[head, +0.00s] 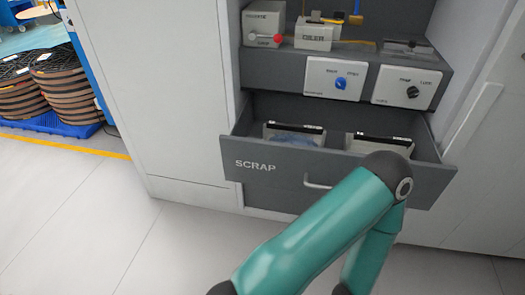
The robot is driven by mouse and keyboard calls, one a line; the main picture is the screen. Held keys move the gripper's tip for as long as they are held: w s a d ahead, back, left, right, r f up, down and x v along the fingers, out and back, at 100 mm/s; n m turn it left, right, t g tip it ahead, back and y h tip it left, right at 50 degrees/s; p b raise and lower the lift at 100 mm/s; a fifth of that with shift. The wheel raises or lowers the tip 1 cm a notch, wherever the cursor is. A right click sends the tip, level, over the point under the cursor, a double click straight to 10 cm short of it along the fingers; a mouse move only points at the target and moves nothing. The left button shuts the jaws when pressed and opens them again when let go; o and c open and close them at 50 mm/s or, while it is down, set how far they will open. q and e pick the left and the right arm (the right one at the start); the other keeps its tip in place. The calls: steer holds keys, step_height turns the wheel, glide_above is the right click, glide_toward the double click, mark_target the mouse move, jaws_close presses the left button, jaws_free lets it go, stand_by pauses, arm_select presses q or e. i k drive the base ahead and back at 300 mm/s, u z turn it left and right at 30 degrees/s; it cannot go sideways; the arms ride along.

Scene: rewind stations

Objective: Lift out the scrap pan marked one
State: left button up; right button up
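The grey drawer lettered SCRAP (255,166) is pulled open under the shelf. Two pale scrap pans sit side by side inside it, each with a black bar along its top. The left pan (297,128) shows something bluish and clear in it. The right pan (384,139) is partly hidden behind the drawer front and near my teal arm. No mark of one can be read on either pan. The teal arm crosses in front of the drawer, its joint overlapping the drawer front. Neither gripper is in view.
Above the drawer, a shelf carries white boxes (313,36) and a red-knobbed unit (263,25). Two white panels with a blue knob (341,82) and a black knob (413,91) face forward. Reels (62,75) stand on a blue pallet at left. The floor at left is clear.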

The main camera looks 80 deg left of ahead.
mark_target(293, 139)
steer(key=u, duration=0.1)
steer(key=k, duration=1.15)
steer(key=u, duration=1)
steer(key=i, duration=0.8)
steer(key=u, duration=0.05)
